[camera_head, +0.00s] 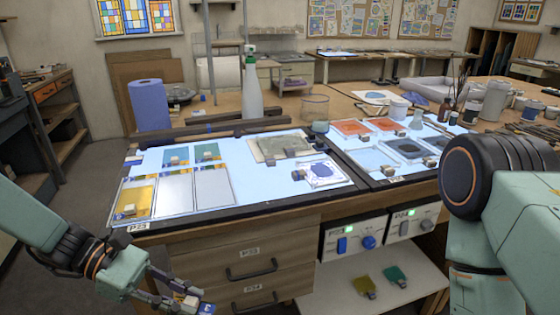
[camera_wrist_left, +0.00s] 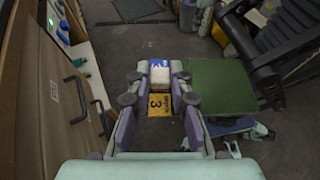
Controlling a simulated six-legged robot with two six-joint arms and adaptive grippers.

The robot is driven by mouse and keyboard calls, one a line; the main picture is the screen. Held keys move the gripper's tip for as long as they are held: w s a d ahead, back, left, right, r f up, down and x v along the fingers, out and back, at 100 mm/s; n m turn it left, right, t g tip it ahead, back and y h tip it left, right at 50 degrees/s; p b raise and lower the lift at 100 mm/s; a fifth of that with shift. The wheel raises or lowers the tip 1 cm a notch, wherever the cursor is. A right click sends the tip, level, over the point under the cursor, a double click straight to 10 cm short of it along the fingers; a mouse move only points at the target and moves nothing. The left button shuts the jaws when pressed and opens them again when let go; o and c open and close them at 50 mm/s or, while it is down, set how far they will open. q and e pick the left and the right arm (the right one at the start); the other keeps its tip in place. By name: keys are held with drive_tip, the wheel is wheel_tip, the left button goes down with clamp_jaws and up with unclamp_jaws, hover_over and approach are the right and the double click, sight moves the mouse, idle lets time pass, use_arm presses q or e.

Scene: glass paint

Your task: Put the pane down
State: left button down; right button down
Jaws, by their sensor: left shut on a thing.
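My left gripper (camera_head: 188,299) is low at the bottom left of the head view, in front of and below the light table (camera_head: 290,207). It is shut on a small pale block (camera_wrist_left: 160,77), which has a blue piece beyond it and a yellow piece marked 3 on the near side in the left wrist view. I take this to be the pane; its glass is hard to make out. The table holds a yellow pane (camera_head: 136,195), clear panes (camera_head: 213,187) and teal panes (camera_head: 207,151), some with pale blocks. My right gripper is out of view.
A spray bottle (camera_head: 251,95), a blue roll (camera_head: 149,105) and a glass beaker (camera_head: 315,107) stand behind the table. Drawers (camera_head: 228,255) and control boxes (camera_head: 353,238) are below its front edge. A lower shelf (camera_head: 330,297) holds small coloured pieces.

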sight(177, 297)
use_arm(q)
drive_tip(key=shift+w+f+n+t+b, duration=0.1)
drive_tip(key=shift+w+n+t+b, duration=0.3)
drive_tip(key=shift+n+t, duration=0.7)
drive_tip(key=n+t, duration=0.2)
drive_tip(key=n+t+b, duration=0.1)
drive_tip(key=shift+w+a+f+t, duration=0.2)
drive_tip(key=shift+w+a+t, duration=0.2)
drive_tip(key=shift+w+a+f+n+t+y+b, duration=0.1)
drive_tip(key=shift+f+n+t+y+b, duration=0.15)
drive_tip(key=shift+n+t, duration=0.3)
drive_tip(key=shift+w+a+f+n+t+y+b, duration=0.15)
drive_tip(key=shift+n+t+y+b, duration=0.2)
drive_tip(key=shift+t, duration=0.3)
drive_tip(key=shift+s+a+f+n+t+y, duration=0.15)
drive_tip(key=shift+f+n+t+y, duration=0.4)
drive_tip(key=shift+n+t, duration=0.4)
drive_tip(key=shift+r, duration=0.1)
